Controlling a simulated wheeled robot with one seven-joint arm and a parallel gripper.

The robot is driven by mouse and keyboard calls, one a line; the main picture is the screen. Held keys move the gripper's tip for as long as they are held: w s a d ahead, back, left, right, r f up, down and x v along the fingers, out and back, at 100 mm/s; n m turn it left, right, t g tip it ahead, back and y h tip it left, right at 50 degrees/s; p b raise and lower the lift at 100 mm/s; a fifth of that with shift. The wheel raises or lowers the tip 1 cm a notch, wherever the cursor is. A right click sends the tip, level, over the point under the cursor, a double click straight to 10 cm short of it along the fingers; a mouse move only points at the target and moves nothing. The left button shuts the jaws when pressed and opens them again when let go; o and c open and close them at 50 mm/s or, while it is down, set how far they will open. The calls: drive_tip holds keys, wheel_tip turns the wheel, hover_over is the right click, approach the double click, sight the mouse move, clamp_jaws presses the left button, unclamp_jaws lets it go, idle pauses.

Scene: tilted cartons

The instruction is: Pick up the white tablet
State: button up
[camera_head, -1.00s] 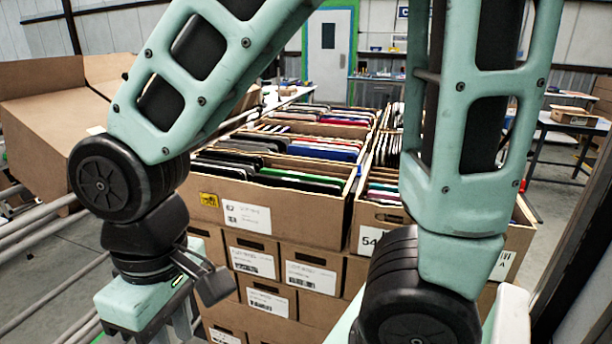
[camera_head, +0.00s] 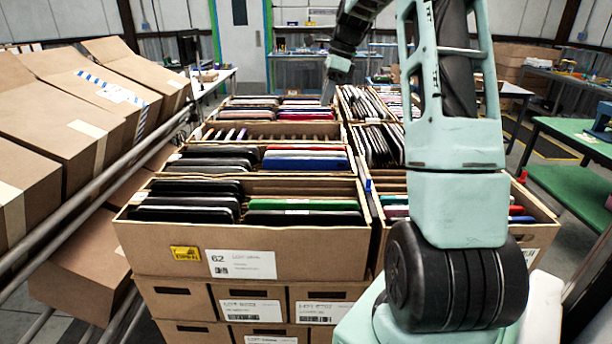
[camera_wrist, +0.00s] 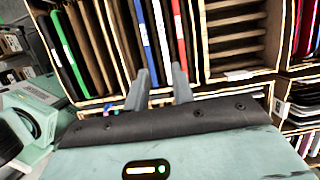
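A thin white edge, which looks like the white tablet (camera_wrist: 161,32), stands in a carton between a blue-edged tablet (camera_wrist: 142,30) and a red-edged one (camera_wrist: 179,30) in the wrist view. In the head view, a pale edge that may be the same tablet (camera_head: 304,147) shows in the second carton, near the blue and red ones. My gripper (camera_wrist: 162,70) is open and empty, its two fingers apart at the near edge of that carton. In the head view my gripper (camera_head: 328,92) is small, hanging above the farther cartons. Contact with the tablet does not show.
Cartons of upright tablets stand in rows; the front carton (camera_head: 290,252) holds dark and green ones. A slotted, mostly empty carton section (camera_wrist: 235,45) lies right of the white edge. Closed boxes (camera_head: 50,110) lean on a rail at left. A green table (camera_head: 575,185) stands at right.

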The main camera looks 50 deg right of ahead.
drive_tip(key=p, duration=0.4)
hover_over(306, 152)
drive_tip(key=s+d, duration=0.1)
drive_tip(key=s, duration=0.1)
wheel_tip(306, 152, down, 11)
drive_tip(key=shift+w+d+f, duration=0.1)
drive_tip(key=shift+d+f, duration=0.05)
drive_tip(key=shift+w+f+p, duration=0.2)
drive_tip(key=shift+f+p, duration=0.2)
drive_tip(key=shift+f, duration=0.05)
drive_tip(key=shift+p+x, duration=1)
drive_tip(key=shift+x, duration=1.25)
drive_tip(key=shift+w, duration=0.1)
drive_tip(key=shift+r, duration=0.1)
clamp_jaws()
